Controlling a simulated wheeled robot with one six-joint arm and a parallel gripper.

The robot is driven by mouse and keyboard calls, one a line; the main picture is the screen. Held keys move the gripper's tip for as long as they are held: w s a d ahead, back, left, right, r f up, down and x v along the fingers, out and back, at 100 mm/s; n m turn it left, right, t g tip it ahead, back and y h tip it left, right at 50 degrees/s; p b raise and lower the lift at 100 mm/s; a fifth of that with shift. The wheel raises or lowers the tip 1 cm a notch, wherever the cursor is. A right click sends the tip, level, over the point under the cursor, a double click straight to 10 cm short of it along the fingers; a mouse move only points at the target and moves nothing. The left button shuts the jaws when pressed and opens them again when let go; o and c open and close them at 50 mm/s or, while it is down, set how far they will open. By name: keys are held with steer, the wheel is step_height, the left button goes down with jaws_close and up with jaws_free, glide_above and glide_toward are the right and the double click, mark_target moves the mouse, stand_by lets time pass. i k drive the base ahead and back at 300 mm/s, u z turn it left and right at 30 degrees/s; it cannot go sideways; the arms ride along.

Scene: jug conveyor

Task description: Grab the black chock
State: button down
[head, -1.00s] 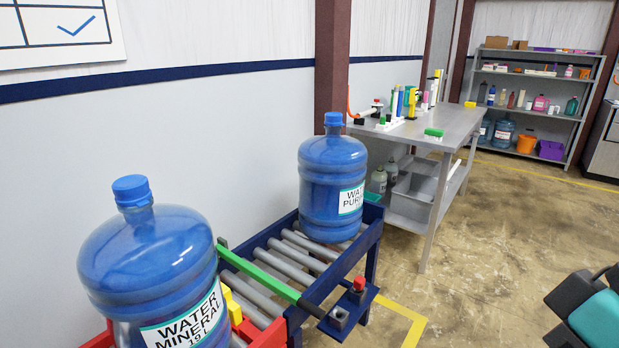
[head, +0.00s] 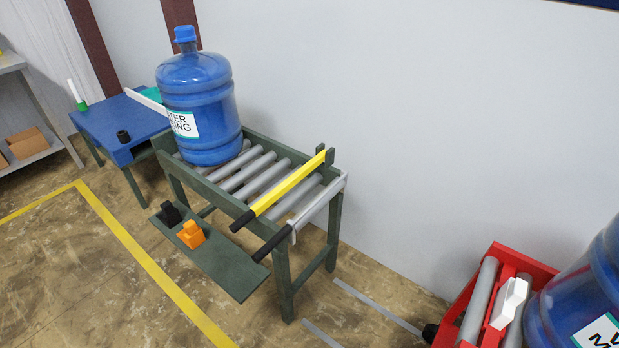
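A small black chock (head: 170,213) sits on the low dark green side shelf (head: 235,268) of a roller conveyor, in the left half of the head view. An orange chock (head: 191,234) of similar stepped shape is beside it, a little nearer and to the right. Both look upright on the shelf. My gripper is not in view, so whether it is open or shut does not show.
A blue jug (head: 200,105) stands on the green conveyor (head: 290,275). Yellow (head: 290,185) and grey (head: 315,215) bars with black grips cross its near end. A red conveyor (head: 528,268) with another jug (head: 575,300) is at right. A blue table (head: 115,122) is behind. Floor in front is clear.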

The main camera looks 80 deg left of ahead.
mark_target(170, 215)
steer(key=u, duration=4.1)
steer(key=i, duration=0.65)
steer(key=u, duration=0.7)
steer(key=i, duration=0.7)
steer(key=z, duration=0.8)
steer(key=i, duration=0.75)
steer(key=z, duration=0.85)
